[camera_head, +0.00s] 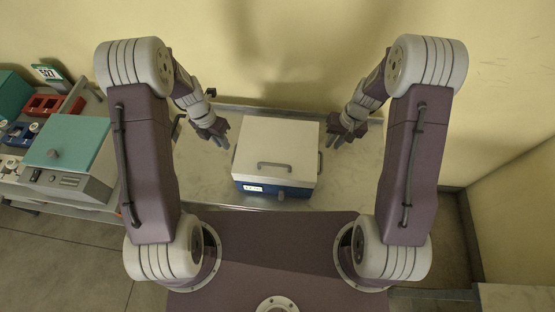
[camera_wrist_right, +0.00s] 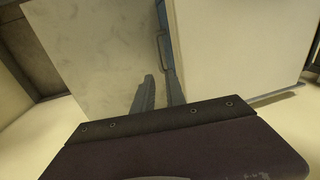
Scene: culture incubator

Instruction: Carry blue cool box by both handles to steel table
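The cool box (camera_head: 277,150) has a blue body and a white lid with a grey top handle. It stands on a pale mottled surface (camera_head: 205,175) in front of me. A side handle (camera_head: 321,163) shows at its right; the left one is hard to make out. My left gripper (camera_head: 223,134) is open beside the box's left side, apart from it. My right gripper (camera_head: 338,134) is open beside the right side. In the right wrist view, the open fingers (camera_wrist_right: 158,92) point toward the side handle (camera_wrist_right: 161,47), with nothing held between them.
A bench at the left bears a teal-lidded device (camera_head: 68,145), a red rack (camera_head: 47,104) and a green sign (camera_head: 47,72). A wall stands close behind the box. Bare surface lies on both sides of the box. Another pale surface edge (camera_head: 515,297) shows at the lower right.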

